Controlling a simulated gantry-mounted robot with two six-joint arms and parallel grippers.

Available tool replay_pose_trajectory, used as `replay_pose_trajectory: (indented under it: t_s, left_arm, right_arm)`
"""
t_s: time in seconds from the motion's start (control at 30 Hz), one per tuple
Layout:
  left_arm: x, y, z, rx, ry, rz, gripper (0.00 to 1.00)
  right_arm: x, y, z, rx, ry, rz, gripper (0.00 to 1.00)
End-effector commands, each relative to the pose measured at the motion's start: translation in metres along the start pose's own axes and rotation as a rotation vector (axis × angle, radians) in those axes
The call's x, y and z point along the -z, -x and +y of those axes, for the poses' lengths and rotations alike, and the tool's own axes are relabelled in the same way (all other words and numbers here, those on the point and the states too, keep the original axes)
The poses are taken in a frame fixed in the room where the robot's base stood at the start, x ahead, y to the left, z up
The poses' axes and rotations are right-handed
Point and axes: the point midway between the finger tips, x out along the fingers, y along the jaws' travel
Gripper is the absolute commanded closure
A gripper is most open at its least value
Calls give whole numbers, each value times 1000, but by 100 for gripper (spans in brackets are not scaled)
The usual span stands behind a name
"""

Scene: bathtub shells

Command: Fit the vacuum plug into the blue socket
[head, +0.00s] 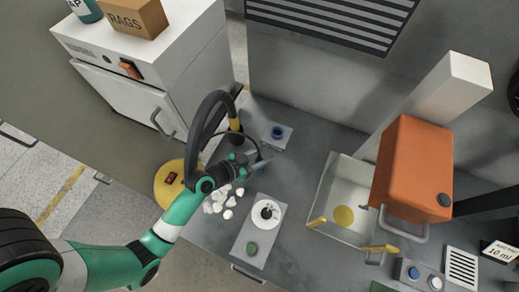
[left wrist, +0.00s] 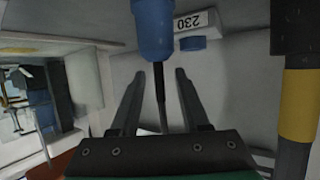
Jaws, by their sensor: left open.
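In the left wrist view the blue plug (left wrist: 154,28) hangs just beyond my fingertips, with its black cord running back between them. Its front end is cut off by the top edge, so I cannot tell whether it touches anything. The blue socket (head: 277,132) sits on a small grey plate in the head view. A blue round part (left wrist: 192,43) shows beside a plate marked 230 in the left wrist view. My left gripper (head: 261,160) is open just below the socket plate; its fingers (left wrist: 170,75) stand apart on both sides of the cord. My right gripper is out of view.
The yellow vacuum (head: 168,185) stands left of the grey counter. Its thick black hose (head: 203,120) arches close beside my arm. White lumps (head: 217,203) lie below the gripper. A plate with a white disc (head: 267,214), a clear bin (head: 335,195) and an orange container (head: 412,165) stand to the right.

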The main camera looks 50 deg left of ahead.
Motion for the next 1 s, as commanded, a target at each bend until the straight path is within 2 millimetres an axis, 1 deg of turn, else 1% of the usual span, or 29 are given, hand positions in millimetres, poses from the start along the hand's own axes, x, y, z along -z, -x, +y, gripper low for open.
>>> replay_pose_trajectory:
  t_s: [0.03, 0.1, 0.33, 0.47, 0.5, 0.6, 1.0]
  left_arm:
    - [0, -8, 0, -1, -1, 1, 54]
    - [0, -14, 0, -1, -1, 0, 54]
    - [0, -16, 0, 1, 0, 1, 54]
    - [0, -16, 0, 1, 0, 0, 78]
    - [0, -16, 0, 1, 0, 0, 85]
    - [0, -16, 0, 1, 0, 0, 100]
    - [0, -16, 0, 0, 0, 0, 100]
  right_arm:
    - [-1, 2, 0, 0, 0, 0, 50]
    - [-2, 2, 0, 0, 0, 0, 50]
    - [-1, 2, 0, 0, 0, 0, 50]
    - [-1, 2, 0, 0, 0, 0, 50]
    - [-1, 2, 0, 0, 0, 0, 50]
    - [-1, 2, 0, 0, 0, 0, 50]
    - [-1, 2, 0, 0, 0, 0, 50]
